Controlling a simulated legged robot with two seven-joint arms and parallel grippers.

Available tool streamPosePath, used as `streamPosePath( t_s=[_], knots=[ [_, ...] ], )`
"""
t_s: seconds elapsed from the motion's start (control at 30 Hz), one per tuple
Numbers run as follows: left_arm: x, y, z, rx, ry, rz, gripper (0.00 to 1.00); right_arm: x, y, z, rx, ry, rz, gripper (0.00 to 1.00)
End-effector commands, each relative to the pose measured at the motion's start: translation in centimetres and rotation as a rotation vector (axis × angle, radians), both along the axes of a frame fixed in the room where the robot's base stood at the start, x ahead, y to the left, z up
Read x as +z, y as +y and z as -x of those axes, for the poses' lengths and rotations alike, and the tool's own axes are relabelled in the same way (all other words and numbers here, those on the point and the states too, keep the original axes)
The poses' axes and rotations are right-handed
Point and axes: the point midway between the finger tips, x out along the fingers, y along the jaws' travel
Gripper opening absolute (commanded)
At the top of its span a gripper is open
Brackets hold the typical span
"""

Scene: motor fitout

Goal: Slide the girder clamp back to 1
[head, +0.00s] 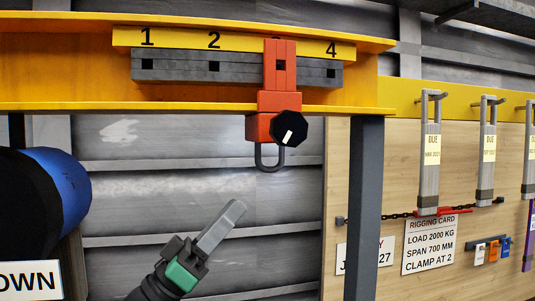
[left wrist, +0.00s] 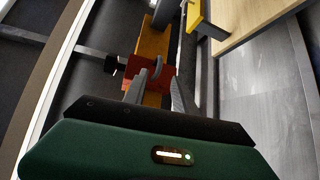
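The red girder clamp (head: 279,80) sits on the yellow girder (head: 200,107), between the marks 2 and 4, covering the place between them. A black knob (head: 286,129) with a white mark is on its front, and a dark shackle (head: 269,158) hangs below. The mark 1 (head: 147,37) is at the left end of the numbered strip. My left gripper (head: 236,210) is below and left of the shackle, apart from it. In the left wrist view its fingers (left wrist: 157,95) are spread, with the clamp (left wrist: 140,76) beyond them. My right gripper is not in view.
A grey slotted bar (head: 180,68) runs under the numbers. A grey post (head: 364,200) stands right of the clamp. A rigging card (head: 430,244) reads "CLAMP AT 2". A blue and black cylinder (head: 60,190) is at left.

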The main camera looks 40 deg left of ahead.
Motion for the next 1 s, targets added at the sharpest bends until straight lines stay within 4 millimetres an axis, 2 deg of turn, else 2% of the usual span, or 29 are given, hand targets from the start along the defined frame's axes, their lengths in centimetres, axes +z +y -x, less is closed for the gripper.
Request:
streamPosePath(
  t_s=[0.03, 0.3, 0.5, 0.77, 1.0],
  knots=[
    [1.7, -0.4, -0.9, -0.002, 0.001, 0.0, 0.33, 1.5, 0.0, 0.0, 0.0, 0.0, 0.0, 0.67],
    [6.1, -2.2, -5.1, 0.0, 0.0, 0.003, 0.33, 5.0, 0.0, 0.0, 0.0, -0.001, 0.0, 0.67],
    [7.3, -3.0, -6.7, 0.002, 0.001, 0.004, 0.33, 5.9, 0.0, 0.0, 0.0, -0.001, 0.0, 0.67],
    [7.3, -3.3, -6.8, 0.003, 0.001, 0.003, 0.33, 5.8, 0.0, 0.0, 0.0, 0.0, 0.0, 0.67],
    [7.3, -3.2, -6.8, 0.002, 0.001, 0.004, 0.04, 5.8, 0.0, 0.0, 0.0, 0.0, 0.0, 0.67]
  ],
)
